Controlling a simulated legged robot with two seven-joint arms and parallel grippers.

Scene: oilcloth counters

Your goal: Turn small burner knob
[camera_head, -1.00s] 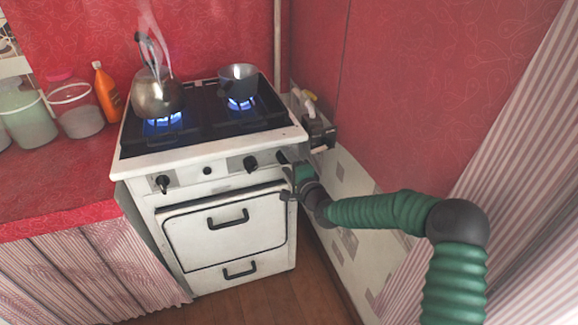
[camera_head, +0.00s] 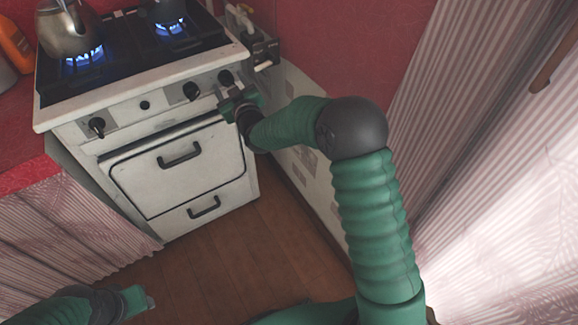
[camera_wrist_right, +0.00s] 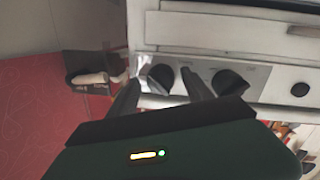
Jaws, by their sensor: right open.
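The white stove's front panel (camera_head: 165,98) carries black knobs: a left one (camera_head: 97,126), a middle one (camera_head: 191,91) and a right one (camera_head: 226,77). I cannot tell which is marked for the small burner. My right gripper (camera_head: 226,94) is open just below and in front of the right knob. In the wrist view, its fingers (camera_wrist_right: 160,84) stand either side of this knob (camera_wrist_right: 161,77); contact is unclear. The middle knob also shows there (camera_wrist_right: 229,81), outside the fingers. My left gripper (camera_head: 138,301) is low at the left, away from the stove; its jaws are unclear.
A kettle (camera_head: 68,32) and a pot (camera_head: 163,10) stand over lit blue burners. The oven door handle (camera_head: 180,156) juts out below the knobs. A wall (camera_head: 330,45) lies close to the stove's right. The wooden floor (camera_head: 235,235) is clear.

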